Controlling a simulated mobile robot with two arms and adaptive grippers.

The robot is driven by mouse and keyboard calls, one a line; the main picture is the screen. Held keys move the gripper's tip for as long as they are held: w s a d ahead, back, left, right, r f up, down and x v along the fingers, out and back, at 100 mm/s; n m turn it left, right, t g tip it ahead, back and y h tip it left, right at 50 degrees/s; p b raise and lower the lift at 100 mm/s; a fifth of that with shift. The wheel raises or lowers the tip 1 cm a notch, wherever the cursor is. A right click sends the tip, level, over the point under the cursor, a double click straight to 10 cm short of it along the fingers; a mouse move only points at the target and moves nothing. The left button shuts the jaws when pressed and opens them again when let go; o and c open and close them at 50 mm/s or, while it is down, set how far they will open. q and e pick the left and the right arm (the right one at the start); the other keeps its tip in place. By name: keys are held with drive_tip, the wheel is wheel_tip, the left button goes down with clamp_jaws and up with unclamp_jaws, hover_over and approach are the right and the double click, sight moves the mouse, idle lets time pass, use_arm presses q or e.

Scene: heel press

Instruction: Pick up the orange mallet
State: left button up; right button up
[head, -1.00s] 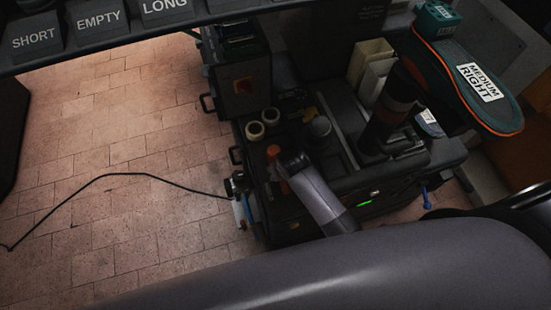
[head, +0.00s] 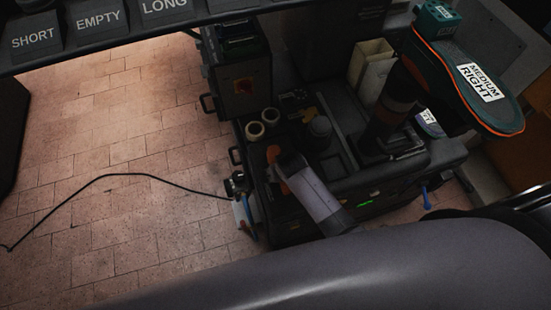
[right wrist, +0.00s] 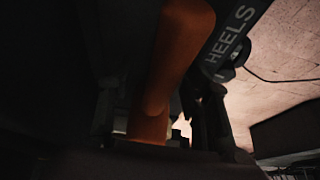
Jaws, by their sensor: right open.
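The orange mallet (head: 273,154) shows in the head view as a small orange patch on the dark cart, partly hidden by my grey wrist. In the right wrist view the orange mallet (right wrist: 178,50) is large and close, its thick upper part narrowing downward. My right gripper (right wrist: 152,118) is open, with dark finger parts on either side of the mallet's lower part; contact cannot be made out in the dark. My left gripper is not in view.
A bar labelled HEELS (right wrist: 229,40) runs close beside the mallet. An insole labelled MEDIUM RIGHT (head: 450,65) stands above. A cable (head: 150,176) crosses the open tiled floor.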

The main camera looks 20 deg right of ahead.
clamp_jaws()
idle(0.7)
drive_tip(key=shift+w+r, duration=0.1)
